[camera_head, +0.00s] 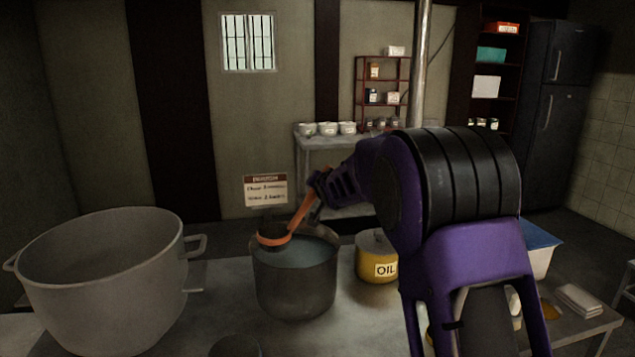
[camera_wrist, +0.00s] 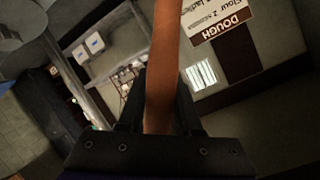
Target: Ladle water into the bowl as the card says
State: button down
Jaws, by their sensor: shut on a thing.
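My gripper (camera_head: 318,198) is shut on the orange handle of a ladle (camera_head: 302,213). The handle also crosses the wrist view (camera_wrist: 165,60) between the fingers. The ladle's dark cup with an orange rim is over the left part of a grey pot (camera_head: 296,296) of water; I cannot tell whether it touches the water or what it holds. A large grey bowl-like vessel (camera_head: 100,300) with side handles stands to the left; its bottom is hidden. The card (camera_head: 266,190) stands behind the pot. Upside down in the wrist view, the card (camera_wrist: 215,20) reads "DOUGH" and part of a flour line.
A yellow pot marked OIL (camera_head: 376,262) stands right of the water pot, close to my arm. A blue-and-white container (camera_head: 541,248) and a folded cloth (camera_head: 580,300) are at the right. Small white bowls (camera_head: 327,129) stand on a back table. Some bare tabletop (camera_head: 215,300) shows between the large vessels.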

notch_tip(320, 180, down, 8)
jog(key=b, duration=0.2)
jog(key=shift+f, duration=0.7)
dwell(0.6)
notch_tip(320, 180, up, 15)
jog(key=p, duration=0.8)
jog(key=shift+f, duration=0.1)
dwell(0.3)
